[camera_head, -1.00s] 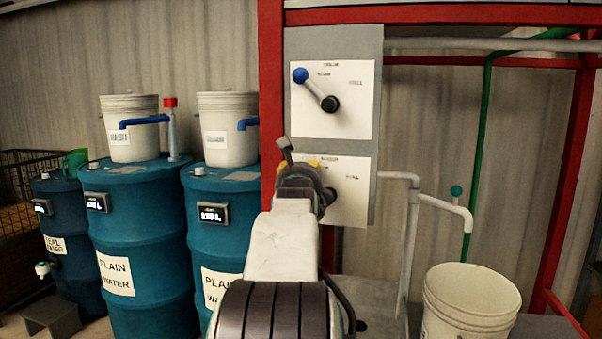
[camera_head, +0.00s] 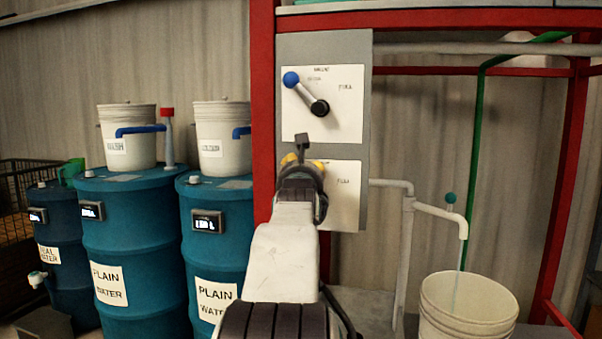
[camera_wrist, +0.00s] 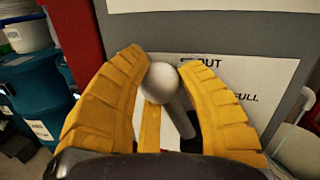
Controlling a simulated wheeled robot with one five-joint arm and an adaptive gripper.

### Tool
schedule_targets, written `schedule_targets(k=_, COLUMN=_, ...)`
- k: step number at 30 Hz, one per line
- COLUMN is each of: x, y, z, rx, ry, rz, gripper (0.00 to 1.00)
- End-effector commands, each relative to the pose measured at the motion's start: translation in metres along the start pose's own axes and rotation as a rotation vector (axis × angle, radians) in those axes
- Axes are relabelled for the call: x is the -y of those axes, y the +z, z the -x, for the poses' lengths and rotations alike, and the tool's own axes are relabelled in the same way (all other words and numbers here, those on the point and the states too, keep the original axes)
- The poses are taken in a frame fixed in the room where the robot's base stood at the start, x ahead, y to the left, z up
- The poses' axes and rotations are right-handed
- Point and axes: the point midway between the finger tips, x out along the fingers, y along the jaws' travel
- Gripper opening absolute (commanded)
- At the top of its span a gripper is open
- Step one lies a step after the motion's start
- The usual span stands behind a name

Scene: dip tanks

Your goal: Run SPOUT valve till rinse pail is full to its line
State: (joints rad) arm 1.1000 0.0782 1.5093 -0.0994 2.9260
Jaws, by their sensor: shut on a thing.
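In the wrist view, my gripper (camera_wrist: 158,95) has its yellow fingers closed around the pale grey ball knob (camera_wrist: 160,77) of the SPOUT valve lever. The lever's shaft (camera_wrist: 180,118) slants down to the right from the knob, across the white SPOUT plate (camera_wrist: 212,75); "FULL" is printed at its right. In the head view my gripper (camera_head: 303,168) covers the lever. The white rinse pail (camera_head: 468,315) stands under the grey spout (camera_head: 445,215) at lower right. A thin pale stream (camera_head: 457,285) falls from the spout into the pail. The water level and fill line cannot be seen.
A second valve with a blue knob (camera_head: 291,79) sits on the plate above. Blue drums (camera_head: 140,255) labelled PLAIN WATER stand left, with white pails (camera_head: 126,140) on top. Red frame posts (camera_head: 263,110) flank the panel. A green pipe (camera_head: 478,135) runs down behind the spout.

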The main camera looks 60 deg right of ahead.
Motion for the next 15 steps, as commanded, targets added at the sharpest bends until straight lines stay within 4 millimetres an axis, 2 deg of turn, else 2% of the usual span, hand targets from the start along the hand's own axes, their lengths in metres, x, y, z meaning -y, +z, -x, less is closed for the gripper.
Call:
schedule_targets(k=2, x=0.0009, y=0.0001, z=0.0001, rx=0.0, ry=-0.002, rz=0.002, gripper=0.0)
schedule_targets(k=3, x=0.0009, y=0.0001, z=0.0001, rx=0.0, ry=-0.002, rz=0.003, gripper=0.36)
schedule_targets(k=11, x=0.0004, y=0.0, z=0.0001, rx=0.0, ry=-0.001, rz=0.003, gripper=0.59)
schedule_targets(k=15, x=0.0002, y=-0.0001, z=0.0001, rx=0.0, ry=0.0, rz=0.003, gripper=0.6)
